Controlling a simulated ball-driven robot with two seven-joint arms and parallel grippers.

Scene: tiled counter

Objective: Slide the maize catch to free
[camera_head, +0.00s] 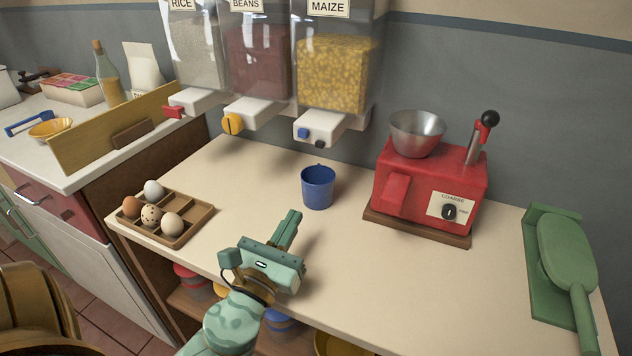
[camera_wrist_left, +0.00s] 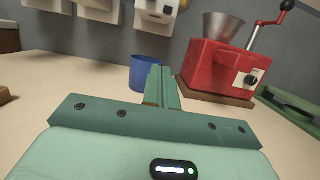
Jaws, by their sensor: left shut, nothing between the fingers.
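The maize dispenser (camera_head: 333,75) hangs on the wall, a clear bin of yellow kernels labelled MAIZE. The spout also shows at the top of the left wrist view (camera_wrist_left: 157,10). A blue cup (camera_head: 318,188) stands upright on the counter below the spout. My left gripper (camera_head: 292,222) is shut and empty, in front of the cup and below the spout, apart from the catch. My right gripper is not in view.
The rice (camera_head: 193,50) and beans (camera_head: 257,65) dispensers hang to the left. An egg tray (camera_head: 195,227) sits at the left. Counter between is clear.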

